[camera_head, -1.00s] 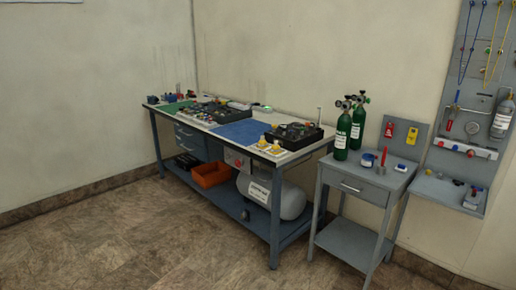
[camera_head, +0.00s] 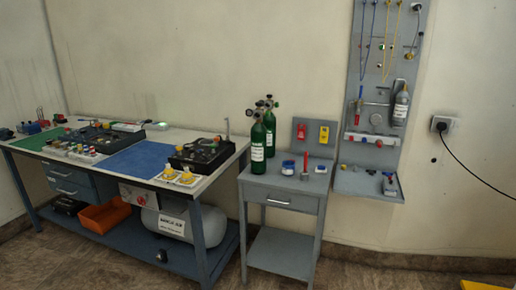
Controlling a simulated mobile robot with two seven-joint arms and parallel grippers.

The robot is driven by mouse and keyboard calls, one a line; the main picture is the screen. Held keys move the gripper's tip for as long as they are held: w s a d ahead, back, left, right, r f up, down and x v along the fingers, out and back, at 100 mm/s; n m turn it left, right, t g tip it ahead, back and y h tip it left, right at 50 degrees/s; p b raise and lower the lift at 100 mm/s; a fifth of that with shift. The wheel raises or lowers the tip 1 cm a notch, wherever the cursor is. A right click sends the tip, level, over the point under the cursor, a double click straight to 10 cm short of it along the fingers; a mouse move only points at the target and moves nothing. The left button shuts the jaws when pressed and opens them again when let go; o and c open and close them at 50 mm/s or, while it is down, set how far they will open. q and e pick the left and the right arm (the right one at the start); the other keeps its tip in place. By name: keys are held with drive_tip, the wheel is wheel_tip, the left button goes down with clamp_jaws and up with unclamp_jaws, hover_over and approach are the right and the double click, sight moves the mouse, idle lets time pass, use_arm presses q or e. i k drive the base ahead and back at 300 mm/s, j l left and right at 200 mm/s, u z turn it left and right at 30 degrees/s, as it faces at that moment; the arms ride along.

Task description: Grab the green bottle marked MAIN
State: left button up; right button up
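Two green bottles with valve tops stand upright, close together, on the small grey side table (camera_head: 282,182). The front-left bottle (camera_head: 257,148) carries a white label; its print is too small to read. The rear-right bottle (camera_head: 270,125) stands partly behind it and also shows a pale label. I cannot tell which one is marked MAIN. Neither of my grippers shows in the head view.
A long workbench (camera_head: 222,176) with trays, a blue mat (camera_head: 140,160) and an orange bin (camera_head: 103,214) stands at the left. A tool panel (camera_head: 375,75) hangs on the wall at right. A red item (camera_head: 305,165) and small parts share the side table. Floor shows in front.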

sight(259, 131)
drive_tip(key=i+j+z, duration=0.3)
drive_tip(key=j, duration=0.2)
drive_tip(key=i+j+z, duration=0.25)
drive_tip(key=i+j, duration=0.15)
drive_tip(key=j, duration=0.25)
drive_tip(key=i+j+z, duration=0.1)
drive_tip(key=j, duration=0.25)
drive_tip(key=i+j+z, duration=0.15)
drive_tip(key=j, duration=0.25)
drive_tip(key=i+j+z, duration=0.1)
drive_tip(key=i+j, duration=0.15)
drive_tip(key=i+j+z, duration=0.15)
drive_tip(key=j, duration=0.35)
drive_tip(key=j+z, duration=0.1)
drive_tip(key=j, duration=0.3)
drive_tip(key=i+j+z, duration=0.15)
drive_tip(key=j, duration=0.3)
drive_tip(key=l, duration=0.55)
